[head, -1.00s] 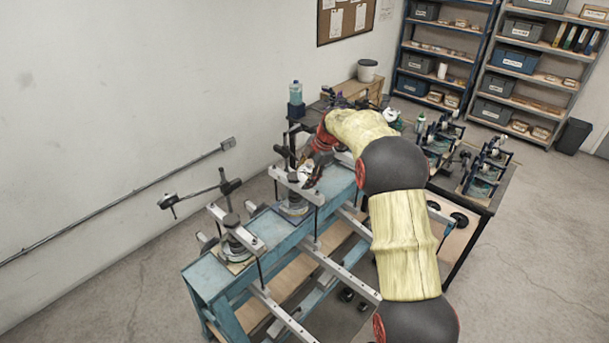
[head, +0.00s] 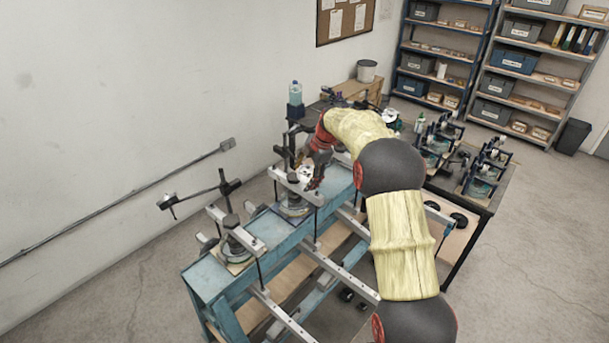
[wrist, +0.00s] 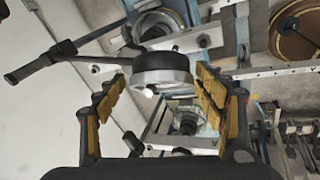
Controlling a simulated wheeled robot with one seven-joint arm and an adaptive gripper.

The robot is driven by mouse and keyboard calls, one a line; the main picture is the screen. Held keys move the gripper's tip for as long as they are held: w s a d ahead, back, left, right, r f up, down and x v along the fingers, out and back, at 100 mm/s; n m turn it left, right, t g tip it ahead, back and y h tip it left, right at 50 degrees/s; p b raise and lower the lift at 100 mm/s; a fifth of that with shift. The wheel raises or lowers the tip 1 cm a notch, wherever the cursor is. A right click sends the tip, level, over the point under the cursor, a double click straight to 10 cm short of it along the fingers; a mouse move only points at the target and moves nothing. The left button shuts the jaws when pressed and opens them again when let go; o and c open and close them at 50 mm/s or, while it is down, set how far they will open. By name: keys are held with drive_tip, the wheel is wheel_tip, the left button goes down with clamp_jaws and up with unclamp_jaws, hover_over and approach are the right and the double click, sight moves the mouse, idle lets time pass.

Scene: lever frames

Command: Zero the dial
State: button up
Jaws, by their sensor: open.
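The dial (wrist: 162,72) is a round gauge with a black rim and a silver body, and a small white knob or stem shows on its near side in the wrist view. In the head view a small pale part of the dial (head: 305,174) shows above the blue bench, partly hidden by my gripper (head: 309,171). In the wrist view my gripper (wrist: 160,88) is open, with yellow-padded fingers on either side of the dial. I cannot tell whether a finger touches it. The dial's face and pointer cannot be read.
A black arm with a handle (wrist: 38,66) runs left from near the dial. The blue bench (head: 212,276) carries clamp bars and another round fixture (head: 238,243). A dark table with several fixtures stands at the right.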

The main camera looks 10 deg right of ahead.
drive_tip(key=v, duration=1.2)
drive_tip(key=shift+f, duration=0.1)
